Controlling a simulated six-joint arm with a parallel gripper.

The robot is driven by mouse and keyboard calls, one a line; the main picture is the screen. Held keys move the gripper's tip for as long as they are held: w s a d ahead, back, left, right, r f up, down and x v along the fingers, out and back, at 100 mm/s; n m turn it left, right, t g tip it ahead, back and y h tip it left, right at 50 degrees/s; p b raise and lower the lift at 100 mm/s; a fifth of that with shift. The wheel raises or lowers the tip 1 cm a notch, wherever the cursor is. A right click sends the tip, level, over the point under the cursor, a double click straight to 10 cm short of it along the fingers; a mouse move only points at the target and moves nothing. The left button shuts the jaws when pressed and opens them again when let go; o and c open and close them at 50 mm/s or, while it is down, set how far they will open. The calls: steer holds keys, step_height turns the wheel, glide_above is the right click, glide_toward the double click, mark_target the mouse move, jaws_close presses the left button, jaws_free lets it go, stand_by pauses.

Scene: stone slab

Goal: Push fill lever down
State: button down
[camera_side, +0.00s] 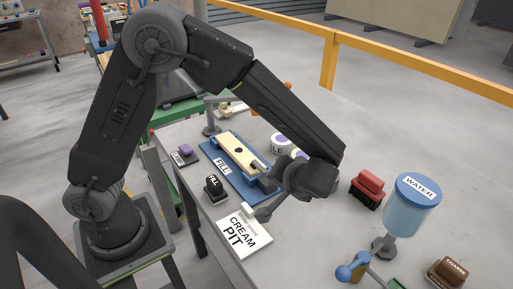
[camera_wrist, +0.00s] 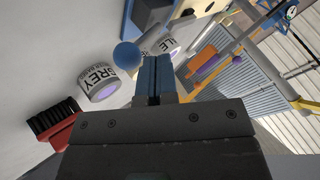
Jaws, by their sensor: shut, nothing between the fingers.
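A lever with a blue ball knob (camera_wrist: 126,55) and a pale rod shows in the wrist view. The rod runs up and right toward a blue panel with a beige face (camera_wrist: 198,8). In the side view, this panel (camera_side: 238,150) lies on the slab with a FILL label (camera_side: 222,166) beside it. There the knob is hidden, probably behind my wrist. My gripper (camera_wrist: 153,62) is shut and empty, its blue fingers together just right of the knob in the wrist view. I cannot tell whether they touch the lever.
Near the panel are a purple LAMP button (camera_side: 185,150), a black FILL piece (camera_side: 214,187) and a CREAM PIT card (camera_side: 243,238). A red brush (camera_side: 368,188) and blue WATER tank (camera_side: 409,208) stand right. A GREY can (camera_wrist: 99,82) is near the knob.

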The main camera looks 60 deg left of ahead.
steer(key=shift+d+f, duration=0.45)
steer(key=shift+f, duration=0.15)
steer(key=shift+f, duration=0.1)
stand_by(0.3)
steer(key=s+a+r+v, duration=0.1)
steer(key=v, duration=1.1)
steer(key=shift+s+a, duration=0.25)
steer(key=shift+a, duration=0.15)
steer(key=shift+r, duration=0.15)
